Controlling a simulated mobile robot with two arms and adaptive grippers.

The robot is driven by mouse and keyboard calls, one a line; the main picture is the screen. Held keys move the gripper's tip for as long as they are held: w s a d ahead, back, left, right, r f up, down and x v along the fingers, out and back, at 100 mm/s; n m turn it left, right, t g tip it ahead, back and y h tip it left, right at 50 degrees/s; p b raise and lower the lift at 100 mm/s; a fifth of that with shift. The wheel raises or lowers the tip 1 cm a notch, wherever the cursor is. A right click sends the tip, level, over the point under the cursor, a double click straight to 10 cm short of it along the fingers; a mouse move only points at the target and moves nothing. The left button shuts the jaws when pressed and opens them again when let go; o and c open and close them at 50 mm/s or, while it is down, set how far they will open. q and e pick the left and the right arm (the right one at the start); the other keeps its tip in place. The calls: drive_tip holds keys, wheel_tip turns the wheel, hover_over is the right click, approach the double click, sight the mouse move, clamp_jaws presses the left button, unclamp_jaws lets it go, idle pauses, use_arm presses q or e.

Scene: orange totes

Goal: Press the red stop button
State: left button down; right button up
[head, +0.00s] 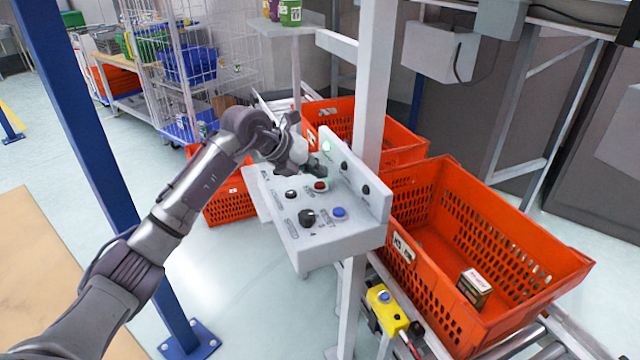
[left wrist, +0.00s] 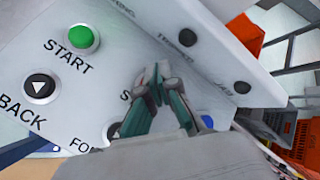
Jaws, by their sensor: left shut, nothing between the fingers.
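The red stop button (head: 320,185) sits on the sloped top of a light grey control panel (head: 345,240) in the head view. My left gripper (head: 322,172) is shut and empty, with its fingertips right by the red button; I cannot tell whether they touch it. In the left wrist view the shut fingertips (left wrist: 155,82) point at the panel beside a partly covered label that begins with S. The red button is mostly or wholly hidden behind the fingers there. My right gripper is not in view.
A green START button (left wrist: 83,39), a BACK button (left wrist: 41,88) and a blue button (head: 340,212) are close by, with a black knob (head: 307,217). The panel's raised back wall (head: 362,180) stands behind the fingers. Orange totes (head: 510,235) flank the panel.

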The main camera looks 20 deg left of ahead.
sight(317, 185)
use_arm(q)
drive_tip(key=shift+f, duration=0.15)
drive_tip(key=shift+f, duration=0.3)
drive_tip(key=shift+f+b, duration=0.4)
drive_tip(key=shift+f, duration=0.1)
idle(0.6)
drive_tip(key=shift+r, duration=0.1)
drive_tip(key=shift+r+p, duration=0.65)
drive_tip(key=shift+r, duration=0.2)
drive_tip(key=shift+r+p, duration=1.9)
drive_tip(key=shift+r, duration=0.65)
drive_tip(key=shift+f, duration=0.1)
